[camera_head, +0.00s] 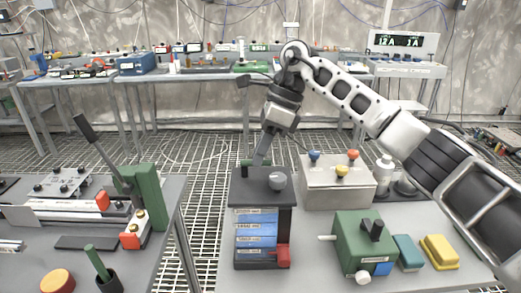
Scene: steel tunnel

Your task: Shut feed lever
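My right arm comes in from the right, and its gripper (263,154) points down over the top of a black box (249,188) with a grey round knob (277,181) and blue labelled front strips (256,229). The fingertips are small and partly merge with the dark parts there, so I cannot tell whether they hold anything. A long black lever (97,144) leans up and left from a green block (148,192) on the left bench, well apart from the gripper. I cannot tell which part is the feed lever. My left gripper is not in view.
A grey box (336,184) with coloured knobs stands right of the black box. A green device (361,243), a teal block (408,252) and a yellow block (439,251) sit in front. A gap separates the left bench (165,262) from the right one.

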